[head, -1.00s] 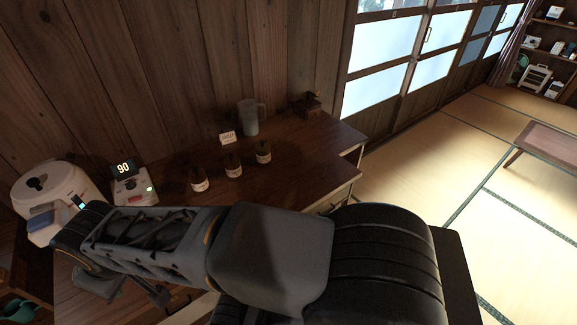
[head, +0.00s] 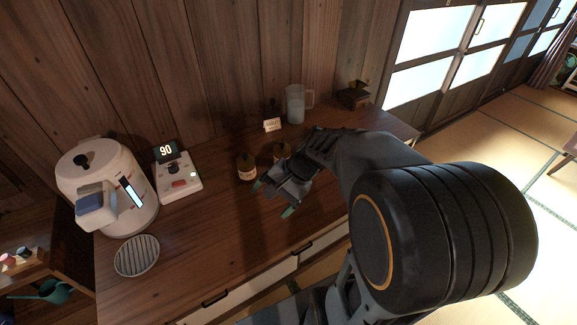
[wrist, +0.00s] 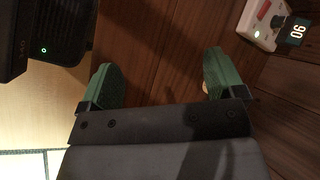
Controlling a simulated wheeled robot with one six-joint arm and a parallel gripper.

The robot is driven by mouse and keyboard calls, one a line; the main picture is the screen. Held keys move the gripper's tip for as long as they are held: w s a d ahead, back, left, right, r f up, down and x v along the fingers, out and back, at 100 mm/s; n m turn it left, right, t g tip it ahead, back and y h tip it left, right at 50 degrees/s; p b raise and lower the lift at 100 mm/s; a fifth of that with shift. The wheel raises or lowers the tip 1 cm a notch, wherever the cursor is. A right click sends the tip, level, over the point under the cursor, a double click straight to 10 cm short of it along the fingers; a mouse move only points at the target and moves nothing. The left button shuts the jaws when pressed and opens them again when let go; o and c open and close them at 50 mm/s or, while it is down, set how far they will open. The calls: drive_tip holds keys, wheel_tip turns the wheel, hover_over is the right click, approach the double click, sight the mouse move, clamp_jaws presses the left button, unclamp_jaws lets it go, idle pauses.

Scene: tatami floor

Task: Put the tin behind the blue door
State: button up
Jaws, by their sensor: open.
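Small brown tins with pale labels stand on the dark wooden counter (head: 225,215). The left tin (head: 246,167) shows clearly in the head view, and a second tin (head: 281,152) shows just behind my gripper. A third tin from the earlier view is hidden by my arm. My gripper (head: 272,198) is open above the counter, in front of the tins. In the wrist view my gripper (wrist: 160,80) has its green pads spread, with bare wood between them. A small pale patch beside the right pad is too hidden to name. I cannot make out a blue door in the current views.
A white rice-cooker-like appliance (head: 100,190) and a scale reading 90 (head: 178,182) stand on the left. A slatted round plate (head: 137,255) lies in front. A label card (head: 272,125), jug (head: 295,105) and dark box (head: 353,95) stand behind. Drawers (head: 240,305) face front.

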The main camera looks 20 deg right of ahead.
drive_tip(key=w+d+f+m+t+y+b, duration=0.1)
drive_tip(key=w+m, duration=0.1)
drive_tip(key=w+d+f+m+t+y, duration=0.1)
drive_tip(key=w+f+m, duration=0.1)
drive_tip(key=m, duration=0.1)
drive_tip(key=w+d+f+m+t+y+b, duration=0.1)
drive_tip(key=w+d+f+m+y, duration=0.1)
drive_tip(key=shift+w+b, duration=0.2)
drive_tip(key=shift+b, duration=0.15)
drive_tip(key=m+t+h+b, duration=0.2)
drive_tip(key=m+t+b, duration=0.2)
drive_tip(key=m+t, duration=0.8)
approach(283, 154)
drive_tip(key=shift+w+d+f+m+g, duration=0.1)
drive_tip(key=shift+d+f+m+g, duration=0.45)
drive_tip(key=shift+d+f, duration=0.55)
drive_tip(key=x, duration=0.6)
drive_tip(key=shift+w+p, duration=0.3)
drive_tip(key=shift+w, duration=0.1)
drive_tip(key=shift+x, duration=3.1)
drive_tip(key=shift+d, duration=0.1)
drive_tip(key=shift+c, duration=0.3)
drive_tip(key=c, duration=1.1)
drive_tip(key=shift+c, duration=0.6)
drive_tip(key=shift+r, duration=0.15)
